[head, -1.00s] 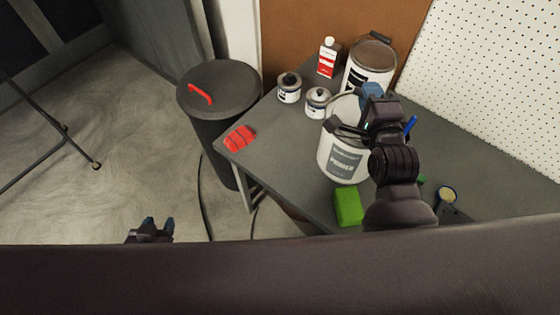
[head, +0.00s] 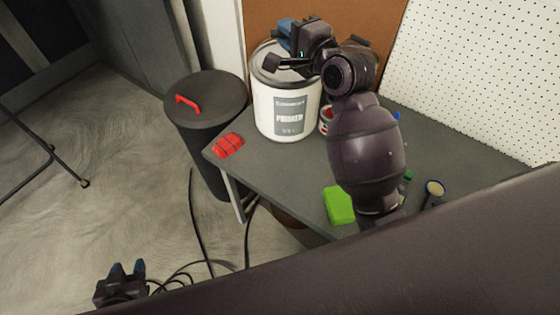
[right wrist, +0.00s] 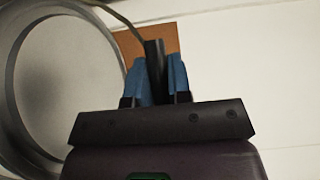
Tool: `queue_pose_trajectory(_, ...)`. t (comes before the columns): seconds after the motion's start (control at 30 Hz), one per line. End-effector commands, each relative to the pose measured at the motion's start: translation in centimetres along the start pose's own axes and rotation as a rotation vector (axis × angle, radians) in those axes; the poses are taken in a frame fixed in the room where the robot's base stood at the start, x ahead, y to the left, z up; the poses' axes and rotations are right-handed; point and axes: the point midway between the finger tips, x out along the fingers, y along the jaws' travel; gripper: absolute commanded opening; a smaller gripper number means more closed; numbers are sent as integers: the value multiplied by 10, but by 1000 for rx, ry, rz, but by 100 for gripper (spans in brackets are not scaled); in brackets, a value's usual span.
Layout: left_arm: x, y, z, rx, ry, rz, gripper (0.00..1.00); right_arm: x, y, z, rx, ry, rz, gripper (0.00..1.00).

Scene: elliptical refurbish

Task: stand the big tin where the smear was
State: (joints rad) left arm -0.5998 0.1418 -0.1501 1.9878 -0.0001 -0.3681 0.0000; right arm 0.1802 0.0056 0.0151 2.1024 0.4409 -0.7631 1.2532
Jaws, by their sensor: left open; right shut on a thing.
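The big tin (head: 287,112) is a white primer can with a grey label and a grey metal rim. My right gripper (head: 287,32) is shut on its dark handle grip (right wrist: 155,65), with the wire running to the upper left in the right wrist view. The tin hangs roughly upright and looks raised above the back left of the worktop (head: 268,172); its exact clearance cannot be told. Its open-looking top (right wrist: 65,85) fills the left of the wrist view. No smear is visible. My left gripper (head: 127,270) is open and empty, low at the left over the floor.
A red cloth (head: 228,146) lies at the worktop's left corner. A green sponge (head: 338,205) lies near the front edge. A partly hidden red-and-white container (head: 326,118) is behind my arm. Pegboard (head: 475,75) backs the worktop.

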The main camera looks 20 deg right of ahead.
Motion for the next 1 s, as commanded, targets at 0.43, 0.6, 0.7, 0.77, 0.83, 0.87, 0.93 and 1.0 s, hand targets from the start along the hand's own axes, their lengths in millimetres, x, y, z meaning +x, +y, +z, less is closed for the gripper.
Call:
queue_pose_trajectory(0.43, 1, 0, -2, 1, 5, 1, 43, 8, -13, 7, -3, -94, -15, 0)
queue_pose_trajectory(0.6, 2, 0, 0, 1, 3, 0, 43, 8, -2, 7, -3, -94, -11, 0)
queue_pose_trajectory(0.7, 2, 0, 3, 1, 1, 0, 43, 8, 11, 6, -4, -93, -11, 0)
queue_pose_trajectory(0.77, 2, 0, 6, 0, -1, 0, 43, 8, 21, 6, -2, -93, -10, 0)
queue_pose_trajectory(0.83, 3, 0, 9, 0, -4, 0, 43, 8, 32, 6, -3, -94, -11, 0)
queue_pose_trajectory(0.87, 3, 0, 10, 0, -5, -1, 43, 8, 36, 6, -3, -93, -11, 0)
queue_pose_trajectory(0.93, 4, 1, 13, 0, -7, -1, 43, 8, 47, 6, -1, -93, -11, 0)
queue_pose_trajectory(1.0, 5, 1, 15, 0, -8, -1, 43, 8, 58, 6, -3, -93, -11, 0)
